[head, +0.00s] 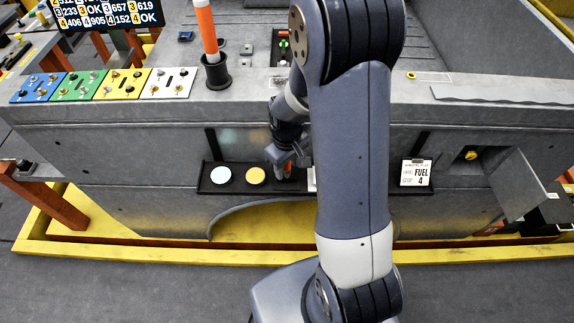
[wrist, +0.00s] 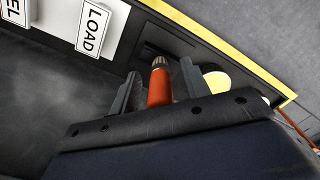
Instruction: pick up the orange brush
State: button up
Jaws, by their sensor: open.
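The orange brush (wrist: 160,88) shows in the wrist view as an orange handle with a darker banded end. It stands between the two fingers of my gripper (wrist: 160,88), which are open on either side of it. I cannot tell whether either finger touches it. In the head view my gripper (head: 287,158) is low at the front of the grey carrier, over a dark ledge (head: 205,188). A bit of orange shows just under it there, and my arm hides much of the spot.
A pale disc (head: 221,174) and a yellow disc (head: 255,175) sit left of my gripper on the ledge. A FUEL card (head: 416,172) is to the right. An orange-and-white stick (head: 206,30) stands in a black holder above. A LOAD label (wrist: 92,27) shows in the wrist view.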

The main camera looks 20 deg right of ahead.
jog(key=shift+f, duration=0.75)
grip_shut()
